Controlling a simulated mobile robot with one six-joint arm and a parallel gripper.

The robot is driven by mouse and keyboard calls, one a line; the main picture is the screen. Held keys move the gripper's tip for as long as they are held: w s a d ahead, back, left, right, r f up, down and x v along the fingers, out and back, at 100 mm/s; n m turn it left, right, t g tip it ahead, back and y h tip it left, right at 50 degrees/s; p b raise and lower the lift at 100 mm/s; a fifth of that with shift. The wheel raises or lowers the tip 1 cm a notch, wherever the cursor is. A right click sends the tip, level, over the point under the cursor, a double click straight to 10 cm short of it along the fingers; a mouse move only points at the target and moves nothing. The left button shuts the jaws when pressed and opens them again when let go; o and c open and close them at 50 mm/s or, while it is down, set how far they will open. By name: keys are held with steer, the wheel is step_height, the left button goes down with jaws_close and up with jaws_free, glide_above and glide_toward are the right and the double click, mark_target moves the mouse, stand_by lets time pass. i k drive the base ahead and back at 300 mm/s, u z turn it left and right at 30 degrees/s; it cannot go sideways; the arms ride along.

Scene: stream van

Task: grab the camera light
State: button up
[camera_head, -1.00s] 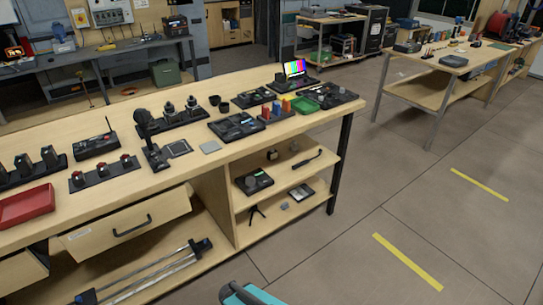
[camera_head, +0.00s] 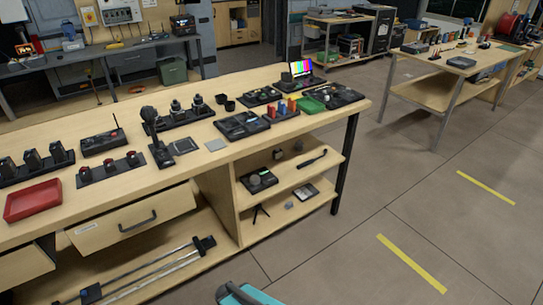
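I cannot tell for certain which item is the camera light. A small dark boxy item (camera_head: 278,154) on the upper open shelf of the long wooden workbench (camera_head: 225,166) may be it, but it is too small to make out. A dark flat square panel (camera_head: 184,146) and a tall dark upright device (camera_head: 151,125) on the benchtop are other lamp-like shapes. My gripper is not clearly in view. Only a teal and dark part, apparently mine, shows at the bottom edge, well in front of the bench.
The benchtop holds a red tray (camera_head: 33,201), dark equipment and a colour-bar monitor (camera_head: 301,68). A black box with a dial (camera_head: 259,181) and a dark rod (camera_head: 312,158) share the upper shelf. A drawer (camera_head: 128,222) sticks out. Floor at right is clear, with yellow strips (camera_head: 412,264).

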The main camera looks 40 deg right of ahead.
mark_target(277, 154)
steer(key=z, duration=0.1)
steer(key=k, duration=0.2)
steer(key=u, duration=3.05)
steer(key=k, duration=1.75)
steer(key=z, duration=0.05)
